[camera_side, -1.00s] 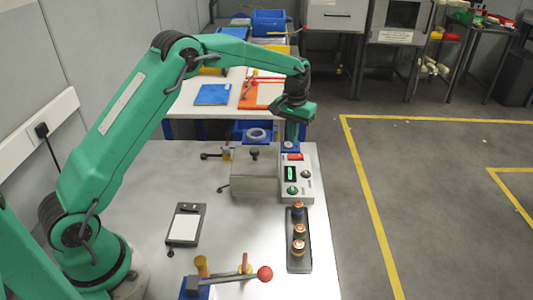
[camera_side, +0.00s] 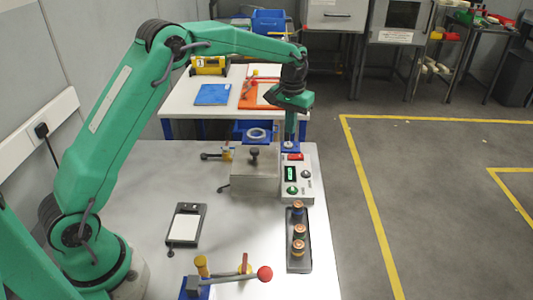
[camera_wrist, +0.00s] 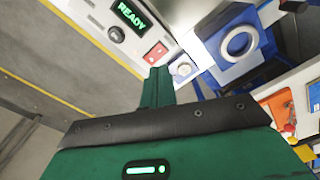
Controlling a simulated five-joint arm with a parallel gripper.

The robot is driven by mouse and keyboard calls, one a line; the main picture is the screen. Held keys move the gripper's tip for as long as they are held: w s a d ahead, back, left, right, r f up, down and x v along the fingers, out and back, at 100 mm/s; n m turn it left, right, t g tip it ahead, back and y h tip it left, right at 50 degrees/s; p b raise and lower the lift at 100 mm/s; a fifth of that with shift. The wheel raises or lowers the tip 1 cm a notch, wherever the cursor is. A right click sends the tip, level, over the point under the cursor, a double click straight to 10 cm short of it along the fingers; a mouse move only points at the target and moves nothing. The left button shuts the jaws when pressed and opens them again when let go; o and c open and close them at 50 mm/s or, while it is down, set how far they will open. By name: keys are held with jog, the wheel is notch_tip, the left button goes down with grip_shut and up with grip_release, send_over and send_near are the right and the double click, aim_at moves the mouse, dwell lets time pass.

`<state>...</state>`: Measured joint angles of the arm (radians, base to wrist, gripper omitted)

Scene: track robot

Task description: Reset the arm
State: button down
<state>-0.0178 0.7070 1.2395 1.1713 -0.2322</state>
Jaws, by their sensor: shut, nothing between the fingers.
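My gripper (camera_side: 289,138) hangs pointing down at the far right end of the metal bench (camera_side: 150,190), above a small blue block with a round white top (camera_side: 289,149). Its green fingers (camera_wrist: 157,85) are together and empty in the wrist view. The control box (camera_side: 305,178) stands just nearer the side camera, with a lit green display (camera_side: 290,174), a red switch (camera_side: 295,157) and a green button (camera_side: 292,190). In the wrist view the display (camera_wrist: 130,14) reads READY. Any gap between fingertips and block is hard to judge.
A grey box with a black knob (camera_side: 255,170) stands left of the control box. A tray (camera_side: 299,266) holds three copper-topped cylinders. A red-balled lever clamp (camera_side: 240,275) and flat pad (camera_side: 184,228) are nearer. A blue fixture with a pale ring (camera_side: 256,134) lies behind.

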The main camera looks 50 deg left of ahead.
jog(key=s+r+m+t, duration=0.1)
jog(key=s+r+t, duration=0.2)
jog(key=s+r, duration=1.25)
jog(key=s+f+m+t, duration=0.1)
jog(key=s+f, duration=0.1)
jog(key=s, duration=0.7)
jog(key=s+d+f+t, duration=0.1)
jog(key=s, duration=0.9)
jog(key=shift+s+f+m, duration=0.3)
jog(key=shift+f+m, duration=0.05)
jog(key=shift+m, duration=0.05)
